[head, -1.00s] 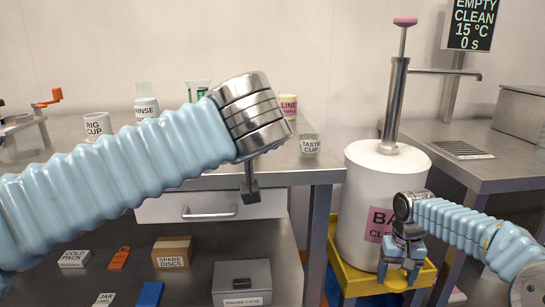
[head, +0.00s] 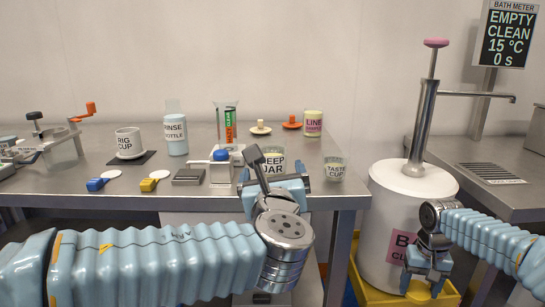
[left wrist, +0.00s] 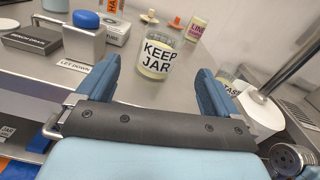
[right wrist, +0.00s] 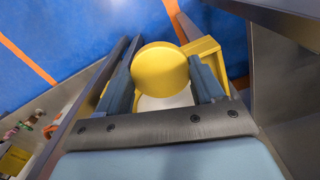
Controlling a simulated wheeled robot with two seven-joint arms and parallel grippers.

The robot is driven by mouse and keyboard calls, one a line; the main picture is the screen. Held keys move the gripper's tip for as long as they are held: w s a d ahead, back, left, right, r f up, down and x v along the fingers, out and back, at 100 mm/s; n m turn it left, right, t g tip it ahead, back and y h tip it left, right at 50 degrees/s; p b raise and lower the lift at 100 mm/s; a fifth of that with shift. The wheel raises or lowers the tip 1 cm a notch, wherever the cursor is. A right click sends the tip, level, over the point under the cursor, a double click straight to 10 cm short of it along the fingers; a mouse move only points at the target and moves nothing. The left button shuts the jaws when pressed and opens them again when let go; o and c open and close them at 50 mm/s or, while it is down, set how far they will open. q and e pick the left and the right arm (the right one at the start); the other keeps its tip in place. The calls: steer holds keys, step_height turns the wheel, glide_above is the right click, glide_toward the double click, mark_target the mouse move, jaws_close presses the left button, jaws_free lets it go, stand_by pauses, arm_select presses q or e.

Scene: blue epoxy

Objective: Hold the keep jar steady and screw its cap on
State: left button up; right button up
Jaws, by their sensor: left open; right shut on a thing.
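The keep jar (head: 270,168) stands upright on the bench near its front edge, partly hidden in the head view by my left gripper (head: 274,188). In the left wrist view the jar (left wrist: 157,60) is clear glass with pale contents and no cap on top. It stands just beyond and between the open fingers of the left gripper (left wrist: 155,88), apparently untouched. My right gripper (head: 425,282) is low in front of the white barrel, pointing down. In the right wrist view the right gripper (right wrist: 160,88) is shut on a yellow round cap (right wrist: 160,70).
The taste cup (head: 335,170) stands close right of the jar. A blue-topped block (head: 220,168) is to its left. Two stoppers (head: 260,128) and a liner pot (head: 313,122) stand behind. The white barrel (head: 400,215) sits in a yellow tray (head: 372,290) between the benches.

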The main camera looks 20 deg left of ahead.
mark_target(273, 160)
steer(key=shift+r, duration=0.1)
arm_select(q)
steer(key=shift+d+f+m, duration=0.1)
steer(key=shift+f+m, duration=0.05)
steer(key=shift+m, duration=0.85)
steer(key=p+x, duration=0.1)
steer(key=x, duration=0.6)
arm_select(e)
steer(key=shift+r, duration=0.4)
arm_select(q)
steer(key=shift+s, duration=0.1)
steer(key=shift+w+r, duration=0.2)
steer(key=shift+w, duration=0.15)
arm_select(e)
steer(key=shift+r, duration=0.15)
arm_select(q)
steer(key=p+x, duration=0.1)
steer(key=x, duration=0.3)
steer(key=shift+w+r, duration=0.1)
steer(key=shift+w, duration=0.15)
arm_select(e)
steer(key=shift+r, duration=0.4)
